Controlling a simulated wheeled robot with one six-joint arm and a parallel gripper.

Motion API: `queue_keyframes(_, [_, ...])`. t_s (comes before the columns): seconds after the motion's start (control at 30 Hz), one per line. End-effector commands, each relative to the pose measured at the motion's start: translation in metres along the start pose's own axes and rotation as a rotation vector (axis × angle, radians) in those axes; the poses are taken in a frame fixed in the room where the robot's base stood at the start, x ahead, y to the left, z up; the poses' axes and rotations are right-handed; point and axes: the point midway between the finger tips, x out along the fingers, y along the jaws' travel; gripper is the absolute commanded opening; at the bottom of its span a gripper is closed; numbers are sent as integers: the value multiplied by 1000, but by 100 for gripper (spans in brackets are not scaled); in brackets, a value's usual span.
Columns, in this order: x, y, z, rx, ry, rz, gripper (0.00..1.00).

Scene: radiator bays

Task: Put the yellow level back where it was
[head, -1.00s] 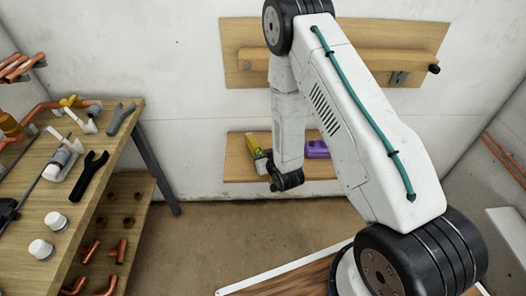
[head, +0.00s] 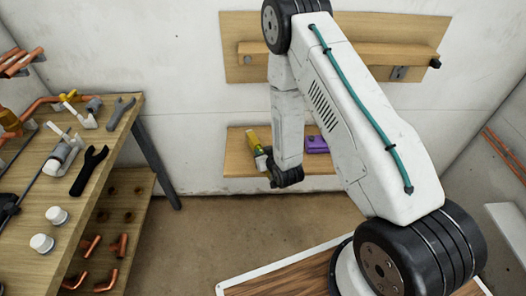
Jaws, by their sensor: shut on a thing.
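The yellow level (head: 252,138) shows in the head view as a short, slanted yellow bar in front of the low wooden shelf on the far wall. My gripper (head: 264,162) is at the lower end of the level, beside my black wrist. It is shut on the level. The fingertips are small and partly hidden by my wrist, and I cannot tell whether the level touches the shelf (head: 236,160). My forearm covers the shelf's middle.
A purple object (head: 316,144) is on the low shelf, just right of my forearm. A wooden wall board (head: 240,30) with a rail is above. A workbench (head: 95,165) with tools and fittings stands at the left. The floor (head: 230,225) between is clear.

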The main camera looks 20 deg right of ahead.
Motion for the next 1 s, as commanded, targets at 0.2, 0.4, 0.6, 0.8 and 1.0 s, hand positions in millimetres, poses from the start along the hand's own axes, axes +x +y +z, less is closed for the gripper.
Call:
queue_keyframes(0.2, [2, 0, 3, 0, 1, 0, 33])
queue_keyframes(0.4, [2, 0, 3, 0, 1, 0, 52])
queue_keyframes(0.6, [-1, 0, 4, 0, -1, 0, 52])
queue_keyframes(0.8, [-29, 0, 4, 0, -2, 0, 52])
queue_keyframes(1.0, [-62, 0, 4, 0, -1, 1, 52])
